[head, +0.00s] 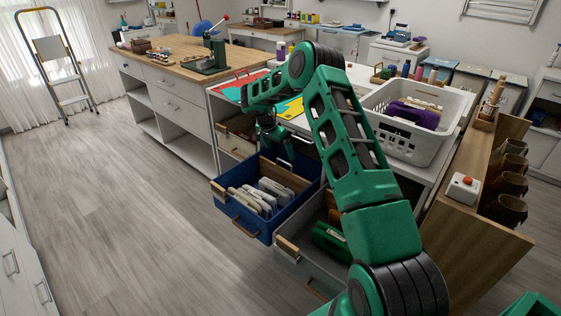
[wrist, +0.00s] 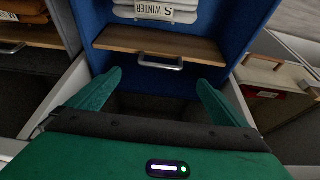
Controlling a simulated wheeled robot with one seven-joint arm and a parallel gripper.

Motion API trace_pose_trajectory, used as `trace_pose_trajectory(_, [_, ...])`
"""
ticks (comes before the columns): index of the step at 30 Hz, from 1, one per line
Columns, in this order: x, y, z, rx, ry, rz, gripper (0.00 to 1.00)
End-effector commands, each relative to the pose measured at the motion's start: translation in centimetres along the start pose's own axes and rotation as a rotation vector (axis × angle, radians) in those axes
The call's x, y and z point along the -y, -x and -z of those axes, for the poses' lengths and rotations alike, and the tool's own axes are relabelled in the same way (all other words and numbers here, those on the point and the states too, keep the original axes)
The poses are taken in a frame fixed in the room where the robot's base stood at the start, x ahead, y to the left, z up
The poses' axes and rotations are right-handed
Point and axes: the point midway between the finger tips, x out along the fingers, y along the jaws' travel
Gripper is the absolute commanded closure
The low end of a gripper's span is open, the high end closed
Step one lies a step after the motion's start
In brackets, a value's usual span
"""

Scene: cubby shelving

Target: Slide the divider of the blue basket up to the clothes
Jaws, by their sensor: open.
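The blue basket (head: 243,224) is pulled out of the shelving, with folded pale clothes (head: 258,198) standing in its front part. They also show in the wrist view (wrist: 155,12), with a label reading "WINTER". The wooden divider (head: 285,174) crosses the basket behind the clothes, with a gap between them. In the wrist view the divider (wrist: 125,39) carries a small metal handle (wrist: 160,64). My gripper (wrist: 160,78) is open, its fingertips either side of the handle and apparently not touching it. In the head view my gripper (head: 272,138) hangs over the basket's back end.
A grey basket (head: 287,262) with green contents stands pulled out to the right. Another compartment (head: 236,140) lies to the left. A white laundry basket (head: 410,140) with purple cloth sits on the worktop above. The floor in front is clear.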

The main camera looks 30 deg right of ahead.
Motion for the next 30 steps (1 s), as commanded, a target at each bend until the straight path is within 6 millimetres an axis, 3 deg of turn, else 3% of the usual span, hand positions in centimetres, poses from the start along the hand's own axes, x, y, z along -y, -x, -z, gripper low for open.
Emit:
trace_pose_trajectory(6, [0.0, -4.0, -0.1, 0.001, 0.001, 0.0, 0.02])
trace_pose_trajectory(12, [0.0, -6.3, -0.1, 0.001, 0.001, 0.0, 0.02])
trace_pose_trajectory(25, [0.1, -7.0, 0.0, -0.001, 0.002, 0.001, 0.02])
trace_pose_trajectory(30, [0.1, -7.0, 0.0, -0.001, 0.002, 0.001, 0.43])
